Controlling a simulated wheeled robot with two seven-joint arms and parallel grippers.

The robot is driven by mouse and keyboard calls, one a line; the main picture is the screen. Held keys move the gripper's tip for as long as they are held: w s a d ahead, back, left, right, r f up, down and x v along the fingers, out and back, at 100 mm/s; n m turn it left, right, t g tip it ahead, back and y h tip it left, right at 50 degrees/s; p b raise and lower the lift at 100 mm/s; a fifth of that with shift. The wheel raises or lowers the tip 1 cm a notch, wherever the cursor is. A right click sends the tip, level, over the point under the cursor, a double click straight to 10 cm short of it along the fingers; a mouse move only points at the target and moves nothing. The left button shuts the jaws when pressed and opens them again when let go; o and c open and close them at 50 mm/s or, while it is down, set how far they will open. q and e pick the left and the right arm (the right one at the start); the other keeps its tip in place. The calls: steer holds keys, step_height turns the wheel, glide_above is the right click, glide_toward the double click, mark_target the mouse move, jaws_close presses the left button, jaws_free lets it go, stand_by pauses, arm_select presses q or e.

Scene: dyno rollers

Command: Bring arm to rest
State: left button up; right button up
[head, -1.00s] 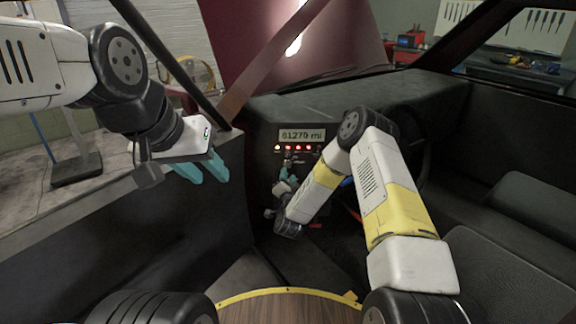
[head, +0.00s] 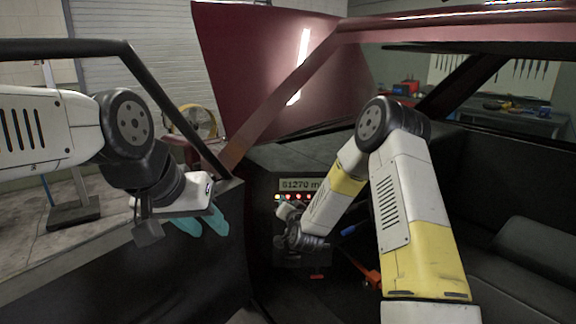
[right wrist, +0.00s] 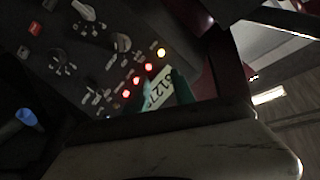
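My left gripper (head: 203,222) hangs at the left in the head view, over the top of the dark door panel. Its two teal fingers point down with a gap between them, and they hold nothing. My right arm (head: 410,195) is folded at the elbow and reaches into the car, with its wrist (head: 303,236) in front of the console. The right gripper's fingers are hidden in the head view. In the right wrist view the right gripper (right wrist: 166,84) shows two dark teal fingers apart, with the lit display (right wrist: 160,94) between and behind them.
The console has a mileage display (head: 300,185) and a row of small lights; knobs (right wrist: 120,42) and switches show in the right wrist view. A red car pillar (head: 270,110) and the dark door (head: 130,270) stand close to the arms. A blue-handled tool (right wrist: 28,118) is near the console.

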steer(key=s+d+r+n+g, duration=0.2)
steer(key=s+d+r+g, duration=0.15)
steer(key=s+r, duration=0.5)
steer(key=s+d+r+n+g, duration=0.2)
steer(key=s+d+r+n, duration=0.15)
steer(key=s+r, duration=0.45)
steer(key=s+d+r+g, duration=0.1)
steer(key=s+d+g, duration=0.1)
steer(key=s, duration=1)
steer(key=s+d+r+g, duration=0.2)
steer(key=s+d, duration=0.3)
steer(key=s, duration=0.7)
steer(key=shift+s+r+h, duration=0.2)
steer(key=shift+s+h, duration=0.05)
steer(key=shift+h, duration=0.15)
steer(key=shift+o, duration=0.2)
steer(key=shift+d, duration=0.1)
